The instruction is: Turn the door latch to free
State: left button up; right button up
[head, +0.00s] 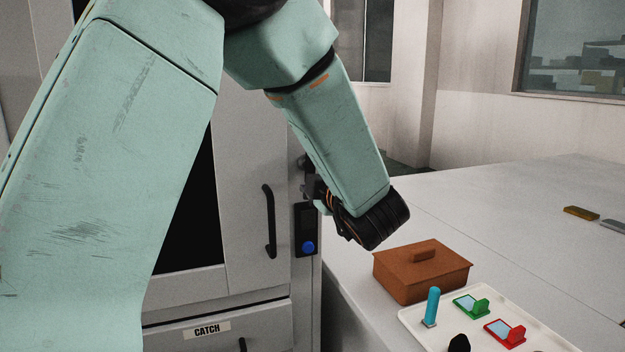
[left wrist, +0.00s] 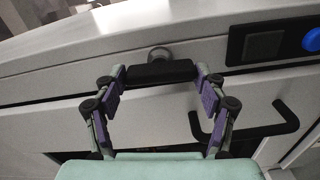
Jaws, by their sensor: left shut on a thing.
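The door latch shows in the left wrist view as a black bar (left wrist: 160,73) with a round grey hub behind it. It lies roughly along the dark seam at the edge of the door. My left gripper (left wrist: 161,80) is shut on the latch, with one purple-padded finger at each end of the bar. In the head view my left gripper (head: 312,188) is at the right edge of the grey cabinet door (head: 255,200), above the switch panel. My forearm and wrist hide most of the latch there. My right gripper is not in view.
A black door handle (head: 268,222) stands left of the latch. A panel with a blue button (head: 308,247) is just below. A drawer marked CATCH (head: 207,329) is under the door. On the table are a brown lidded box (head: 420,280) and a white tray (head: 412,318).

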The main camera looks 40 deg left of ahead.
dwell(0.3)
pick_arm(q)
jog(key=o, duration=1.1)
jog(key=shift+s, duration=0.15)
jog(key=shift+o, duration=0.2)
jog(key=v, duration=0.7)
jog(key=shift+d, duration=0.25)
